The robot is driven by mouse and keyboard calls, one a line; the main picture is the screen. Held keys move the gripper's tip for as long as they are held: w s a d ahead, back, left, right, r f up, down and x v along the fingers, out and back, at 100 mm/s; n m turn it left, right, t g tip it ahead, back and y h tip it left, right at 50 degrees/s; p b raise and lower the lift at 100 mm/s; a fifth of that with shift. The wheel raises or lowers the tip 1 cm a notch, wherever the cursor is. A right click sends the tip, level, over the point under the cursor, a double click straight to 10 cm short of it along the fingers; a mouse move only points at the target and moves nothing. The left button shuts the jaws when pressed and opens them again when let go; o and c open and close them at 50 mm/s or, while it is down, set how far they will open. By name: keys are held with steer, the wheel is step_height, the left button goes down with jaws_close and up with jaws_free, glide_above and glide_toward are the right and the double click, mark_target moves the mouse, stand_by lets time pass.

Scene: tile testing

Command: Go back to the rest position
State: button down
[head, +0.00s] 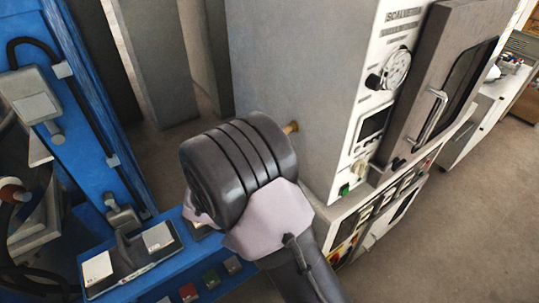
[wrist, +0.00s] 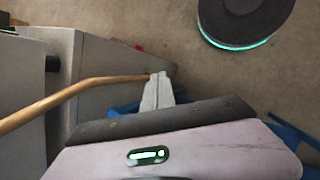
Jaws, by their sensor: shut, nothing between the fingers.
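My gripper (wrist: 158,88) shows in the wrist view with its pale fingers together and nothing between them. Its lilac body with a green light fills the bottom of that view. The fingertips appear close to a long brass-coloured rod (wrist: 75,92) in the picture; I cannot tell whether they touch it. In the head view my dark, ribbed arm joint and lilac link fill the middle, and the fingers cannot be made out there.
A grey machine (head: 290,70) with a gauge (head: 396,68) and a handled door (head: 440,75) stands right of my arm. A blue machine (head: 85,95) stands left, with a dark tray holding a pale tile (head: 97,268) and another tile (head: 158,237). Open floor (head: 470,220) lies at right.

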steer(key=s+d+r+m+y, duration=0.25)
steer(key=d+r+m, duration=0.2)
steer(key=r, duration=0.55)
steer(key=s+d+r+m+y, duration=0.25)
steer(key=d+r+m, duration=0.2)
steer(key=r, duration=0.65)
steer(key=s+d+r+m+t+y, duration=0.2)
steer(key=s+r+m+t, duration=0.3)
steer(key=s+r, duration=0.3)
steer(key=shift+s+d+m+y, duration=0.3)
steer(key=shift+m+y, duration=0.5)
steer(key=shift+m, duration=0.1)
